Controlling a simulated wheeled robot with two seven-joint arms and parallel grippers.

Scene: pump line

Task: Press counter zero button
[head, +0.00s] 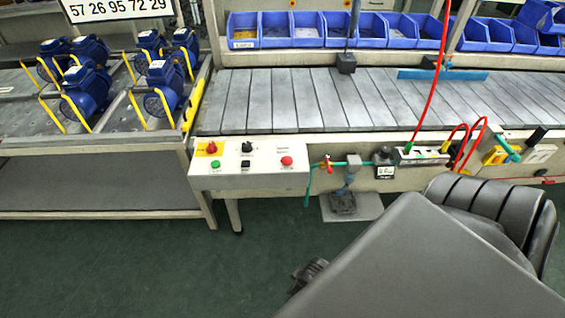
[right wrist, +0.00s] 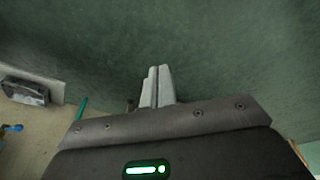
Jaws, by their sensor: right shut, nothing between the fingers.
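A pale control panel (head: 250,167) on the front of the conveyor carries a red knob on yellow (head: 211,148), a green button (head: 215,164), a black knob (head: 247,147), a black button (head: 245,162) and a red button (head: 287,161). A small black device (head: 384,156) with a label below it sits further right on the same edge. I cannot read which control is the counter zero button. My right gripper (right wrist: 158,72) is shut and empty over the green floor, with its fingers together. My right arm hides it in the head view. My left gripper is not in view.
A red-handled valve (head: 327,163) and a green hose stick out right of the panel, above a floor plate (head: 352,207). Blue pumps (head: 86,92) stand on the left rack, and blue bins (head: 306,29) line the back. The floor before the panel is clear.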

